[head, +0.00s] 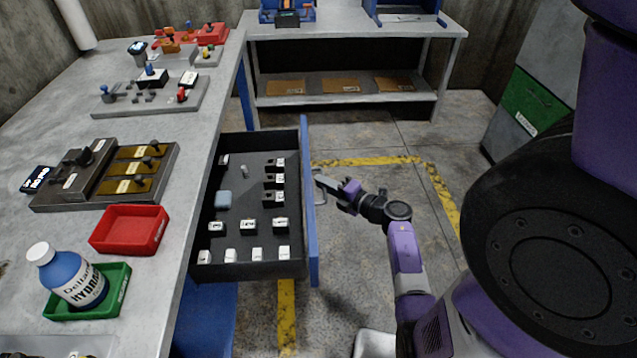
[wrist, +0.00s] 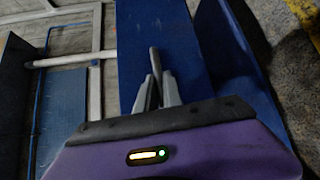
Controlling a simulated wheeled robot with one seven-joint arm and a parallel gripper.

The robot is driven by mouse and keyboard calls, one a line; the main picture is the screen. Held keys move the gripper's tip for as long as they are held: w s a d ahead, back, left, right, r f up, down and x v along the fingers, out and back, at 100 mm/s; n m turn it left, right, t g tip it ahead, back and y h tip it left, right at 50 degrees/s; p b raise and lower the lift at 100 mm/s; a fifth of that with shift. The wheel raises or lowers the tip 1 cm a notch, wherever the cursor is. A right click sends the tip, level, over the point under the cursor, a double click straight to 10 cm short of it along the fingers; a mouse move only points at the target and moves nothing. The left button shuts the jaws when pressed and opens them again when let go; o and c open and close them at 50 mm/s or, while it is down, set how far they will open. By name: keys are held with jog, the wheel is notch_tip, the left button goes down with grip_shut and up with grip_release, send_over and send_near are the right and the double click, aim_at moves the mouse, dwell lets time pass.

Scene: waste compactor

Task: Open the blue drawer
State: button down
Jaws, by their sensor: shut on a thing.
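The blue drawer's front panel (head: 309,225) stands well out from the workbench, so the drawer is open and its dark inside shows. Its metal handle (head: 319,192) is on the outer face, and my gripper (head: 335,186) meets it from the right. In the wrist view the blue front (wrist: 142,35) fills the middle, and the handle (wrist: 154,60) rises between my two grey fingertips (wrist: 155,93). My gripper is shut on the handle.
On the workbench (head: 190,160) are a red tray (head: 130,230), a green tray (head: 112,295) and a blue bottle (head: 75,278). A green-fronted cabinet (head: 535,105) stands right.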

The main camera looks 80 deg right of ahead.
jog(key=shift+s, duration=0.15)
jog(key=c, duration=1.8)
grip_release()
jog(key=shift+o, duration=0.2)
jog(key=v, duration=0.7)
jog(key=shift+s+a, duration=0.2)
jog(key=shift+s, duration=0.15)
jog(key=shift+d, duration=0.1)
